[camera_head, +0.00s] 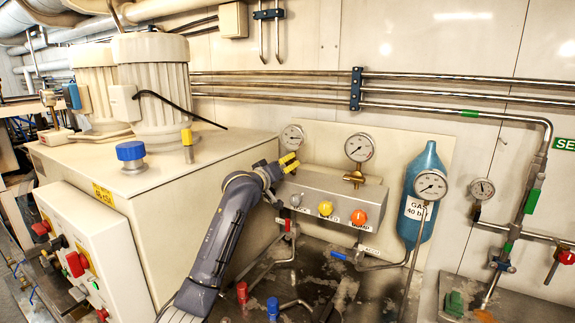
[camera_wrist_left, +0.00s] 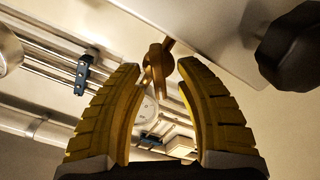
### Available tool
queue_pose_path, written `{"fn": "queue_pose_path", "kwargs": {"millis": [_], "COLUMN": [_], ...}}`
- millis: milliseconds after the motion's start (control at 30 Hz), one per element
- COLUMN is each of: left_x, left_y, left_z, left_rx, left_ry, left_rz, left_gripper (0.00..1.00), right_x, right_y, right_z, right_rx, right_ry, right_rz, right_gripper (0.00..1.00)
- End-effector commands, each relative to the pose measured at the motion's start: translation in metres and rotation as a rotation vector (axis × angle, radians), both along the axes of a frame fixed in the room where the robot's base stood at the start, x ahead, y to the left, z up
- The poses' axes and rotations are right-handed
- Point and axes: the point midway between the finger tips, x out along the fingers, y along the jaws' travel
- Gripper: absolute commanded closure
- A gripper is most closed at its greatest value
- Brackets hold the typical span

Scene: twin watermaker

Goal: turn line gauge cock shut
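My left gripper (camera_head: 289,163), with yellow ribbed fingers, is at the left end of the grey valve block (camera_head: 330,188), just below the left gauge (camera_head: 293,137). In the left wrist view my left gripper (camera_wrist_left: 158,67) is open. A brass cock (camera_wrist_left: 157,64) shows between its fingertips, with a gap to each finger. In the head view the gripper hides the fitting under the left gauge. Another brass fitting (camera_head: 354,176) shows under the middle gauge (camera_head: 359,148). My right gripper is not in view.
Yellow (camera_head: 326,208) and orange (camera_head: 359,217) knobs are on the block's front. A dark knob (camera_wrist_left: 290,45) is close at the upper right of the wrist view. A blue gas bottle (camera_head: 420,190) stands right of the block; the cream cabinet (camera_head: 165,170) is left.

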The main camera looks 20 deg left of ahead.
Motion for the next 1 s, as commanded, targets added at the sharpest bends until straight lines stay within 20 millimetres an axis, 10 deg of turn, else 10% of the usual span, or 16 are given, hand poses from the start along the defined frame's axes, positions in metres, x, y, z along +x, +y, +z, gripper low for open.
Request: {"fn": "queue_pose_path", "kwargs": {"millis": [467, 800, 1000], "left_x": [0.0055, 0.0054, 0.0054], "left_y": [-0.002, -0.0018, -0.0018], "left_z": [0.0003, 0.0001, 0.0001], "left_rx": [0.001, 0.001, 0.0], "left_ry": [0.0, 0.0, 0.0], "left_rz": [0.0, 0.0, 0.0], "left_gripper": [0.63, 1.0, 1.0], "right_x": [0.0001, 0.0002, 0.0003], "right_y": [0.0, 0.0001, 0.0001], "right_z": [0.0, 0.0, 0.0], "right_rx": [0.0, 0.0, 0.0], "right_ry": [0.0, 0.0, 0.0], "right_rz": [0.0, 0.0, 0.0], "right_gripper": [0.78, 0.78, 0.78]}}
